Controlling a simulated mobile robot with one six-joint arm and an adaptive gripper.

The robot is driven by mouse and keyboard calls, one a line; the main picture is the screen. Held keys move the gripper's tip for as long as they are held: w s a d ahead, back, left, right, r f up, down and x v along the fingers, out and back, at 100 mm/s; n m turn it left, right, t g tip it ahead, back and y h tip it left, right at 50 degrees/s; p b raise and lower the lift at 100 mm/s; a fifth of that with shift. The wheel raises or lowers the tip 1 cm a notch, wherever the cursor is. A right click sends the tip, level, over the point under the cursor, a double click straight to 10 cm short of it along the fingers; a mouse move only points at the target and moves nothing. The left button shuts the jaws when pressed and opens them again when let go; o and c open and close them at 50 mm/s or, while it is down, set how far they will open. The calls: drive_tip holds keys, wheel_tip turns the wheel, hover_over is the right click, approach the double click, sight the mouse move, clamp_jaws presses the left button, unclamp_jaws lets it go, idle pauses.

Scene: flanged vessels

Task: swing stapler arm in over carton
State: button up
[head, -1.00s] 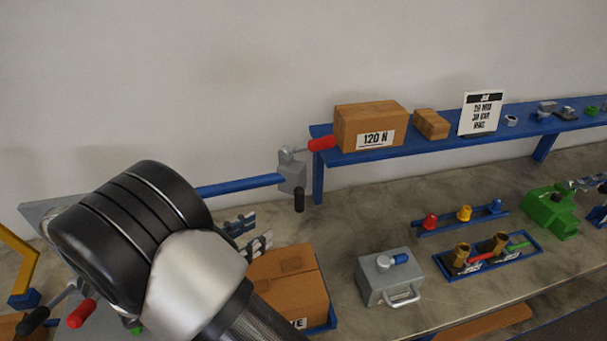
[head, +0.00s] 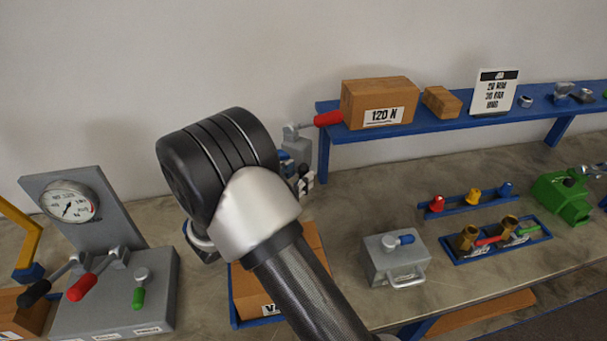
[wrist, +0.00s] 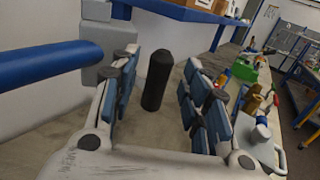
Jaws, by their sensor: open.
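The stapler arm shows in the wrist view as a thick blue bar (wrist: 50,65) reaching in from the left to a grey head (wrist: 97,35). A black upright handle (wrist: 158,80) stands between the open fingers of my gripper (wrist: 160,92), with gaps visible on both sides. The carton (head: 250,292) sits in a blue tray (head: 236,310) on the bench, partly covered by my arm.
A blue shelf (head: 440,122) at the back carries a box marked 120 N (head: 380,102), a smaller box and a sign. A gauge stand (head: 110,290) with levers stands at left. A grey metal box (head: 394,258) and a blue fixture tray (head: 456,258) stand at right.

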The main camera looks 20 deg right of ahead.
sight(300, 174)
drive_tip(key=shift+x, duration=1.65)
clamp_jaws()
